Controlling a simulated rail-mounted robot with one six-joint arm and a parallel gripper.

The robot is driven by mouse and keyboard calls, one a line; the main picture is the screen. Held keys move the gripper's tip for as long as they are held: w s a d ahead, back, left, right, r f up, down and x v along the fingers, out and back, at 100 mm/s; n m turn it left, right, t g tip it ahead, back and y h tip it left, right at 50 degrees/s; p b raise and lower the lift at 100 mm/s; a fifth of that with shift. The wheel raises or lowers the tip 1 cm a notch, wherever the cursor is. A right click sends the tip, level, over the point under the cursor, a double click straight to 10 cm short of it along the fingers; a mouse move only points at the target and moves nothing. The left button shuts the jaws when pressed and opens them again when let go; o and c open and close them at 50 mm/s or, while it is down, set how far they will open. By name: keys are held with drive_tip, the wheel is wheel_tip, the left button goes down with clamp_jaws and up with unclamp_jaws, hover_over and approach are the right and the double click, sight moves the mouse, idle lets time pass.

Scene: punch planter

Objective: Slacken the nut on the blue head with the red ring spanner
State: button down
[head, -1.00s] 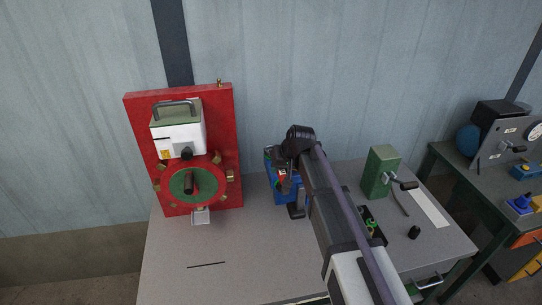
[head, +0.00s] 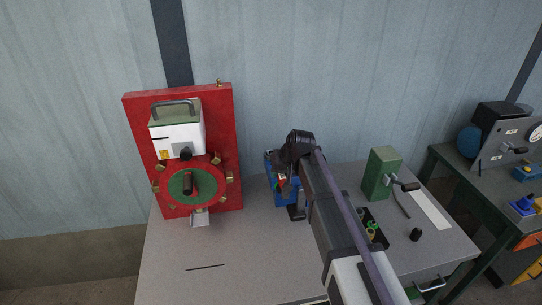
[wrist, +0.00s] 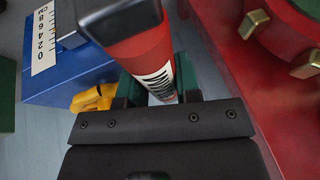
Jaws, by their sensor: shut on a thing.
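In the wrist view my gripper (wrist: 160,92) is shut on a thick red handle (wrist: 140,45) with a white lettered label and a dark end cap. This looks like the red ring spanner; its ring end is not visible. The blue head (wrist: 80,75) stands to the left of the handle, with a white centimetre scale on top. In the head view the blue head (head: 269,168) is partly hidden behind my arm, and a bit of red shows at my gripper (head: 284,184). I cannot make out the nut in either view.
A red panel (head: 219,125) with a wheel and brass pegs stands left; it is close on the right in the wrist view. A yellow part (wrist: 92,98) lies beside the blue head. A green block (head: 380,172) stands right. The front left of the grey table (head: 240,255) is mostly clear.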

drive_tip(key=shift+s+a, duration=0.1)
drive_tip(key=shift+a, duration=0.2)
drive_tip(key=shift+r+p, duration=1.6)
drive_tip(key=shift+r, duration=0.1)
wheel_tip(320, 180, up, 6)
drive_tip(key=p, duration=0.6)
